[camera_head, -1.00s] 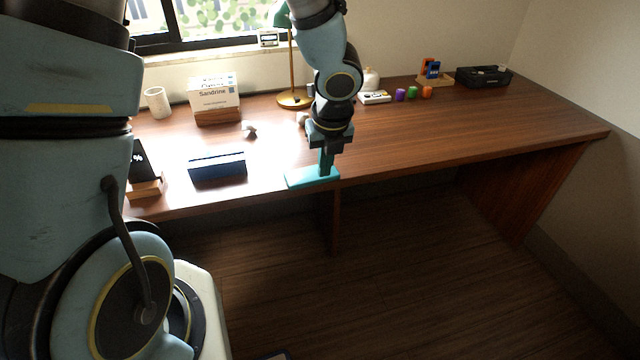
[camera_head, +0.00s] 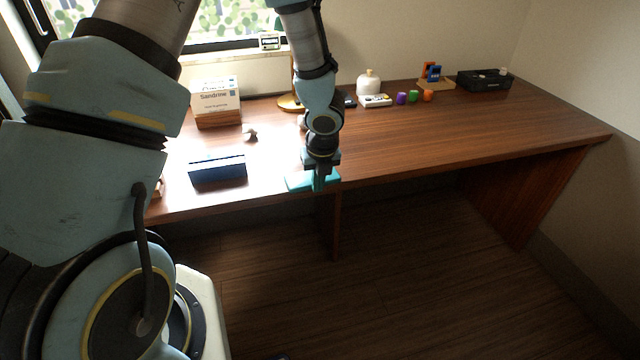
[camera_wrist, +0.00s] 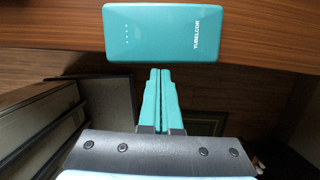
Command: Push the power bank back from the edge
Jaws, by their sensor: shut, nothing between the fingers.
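The power bank is a flat teal slab (camera_head: 299,182) lying at the front edge of the wooden desk (camera_head: 440,130). In the wrist view the power bank (camera_wrist: 163,32) lies flat near the desk edge, with small indicator dots and lettering on top. My gripper (camera_head: 319,187) is at the desk's front edge, in front of the power bank, and covers part of it in the head view. In the wrist view my gripper's teal fingers (camera_wrist: 160,72) are together and empty, pointing at the power bank's near long side. A small gap seems to show between them.
A dark blue box (camera_head: 218,169) stands left of the power bank.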

